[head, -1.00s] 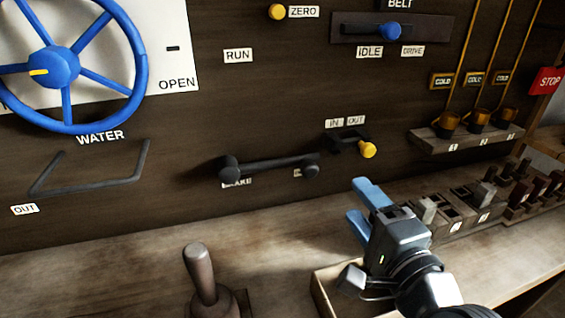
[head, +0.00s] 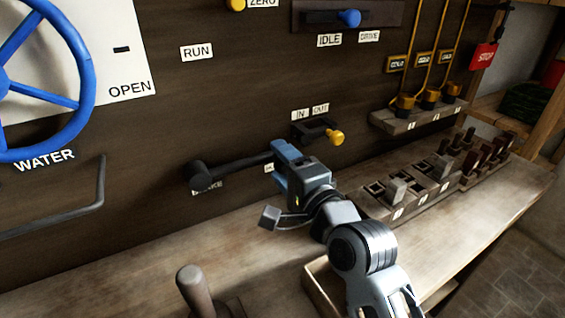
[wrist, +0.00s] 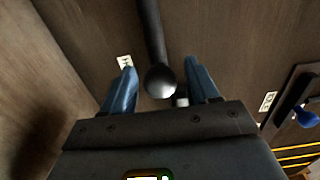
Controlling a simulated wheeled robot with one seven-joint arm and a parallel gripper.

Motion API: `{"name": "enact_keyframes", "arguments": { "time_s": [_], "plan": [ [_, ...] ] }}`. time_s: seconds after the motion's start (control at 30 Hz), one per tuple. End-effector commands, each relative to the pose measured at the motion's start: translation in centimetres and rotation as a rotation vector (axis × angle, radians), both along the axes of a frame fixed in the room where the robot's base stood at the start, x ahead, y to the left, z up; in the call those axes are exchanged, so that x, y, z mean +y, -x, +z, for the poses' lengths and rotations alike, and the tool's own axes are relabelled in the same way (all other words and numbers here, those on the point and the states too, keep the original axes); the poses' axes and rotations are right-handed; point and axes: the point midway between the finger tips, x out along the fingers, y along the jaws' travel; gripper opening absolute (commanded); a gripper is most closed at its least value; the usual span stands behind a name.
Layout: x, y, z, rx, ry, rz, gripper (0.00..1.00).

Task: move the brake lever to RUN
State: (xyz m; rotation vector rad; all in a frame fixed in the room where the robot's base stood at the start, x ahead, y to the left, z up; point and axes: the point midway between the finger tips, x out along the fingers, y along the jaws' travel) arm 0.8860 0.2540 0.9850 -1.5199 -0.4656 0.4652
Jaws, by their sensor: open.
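The black brake lever (head: 243,165) lies nearly level on the dark panel, its round hub (head: 200,176) at the left above the partly covered BRAKE label (head: 209,187). The RUN label (head: 197,51) is higher up, above the hub. My gripper (head: 280,165) is at the lever's right end and hides that end in the head view. In the wrist view, the lever's round knob (wrist: 160,82) sits between the two blue fingers of my open gripper (wrist: 161,66), with visible gaps on both sides.
A yellow-knobbed IN/OUT lever (head: 335,137) is close above and right of my gripper. The blue WATER wheel (head: 75,60) is at the left. A brown upright handle (head: 195,290) rises from the bench below. Switch blocks (head: 440,175) line the bench at the right.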

Motion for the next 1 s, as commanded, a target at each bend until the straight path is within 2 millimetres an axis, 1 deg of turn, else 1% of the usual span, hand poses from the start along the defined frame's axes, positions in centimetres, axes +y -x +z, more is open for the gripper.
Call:
{"name": "enact_keyframes", "arguments": {
  "time_s": [0.27, 0.87, 0.9, 1.0],
  "plan": [
    [0.11, -0.12, -0.05, 0.001, 0.000, 0.000, 0.60],
    [0.08, -0.10, -0.07, 0.001, 0.001, 0.000, 0.02],
    [0.08, -0.10, -0.07, 0.001, 0.001, 0.000, 0.00],
    [0.08, -0.10, -0.08, 0.001, 0.001, 0.000, 0.00]
  ]
}}
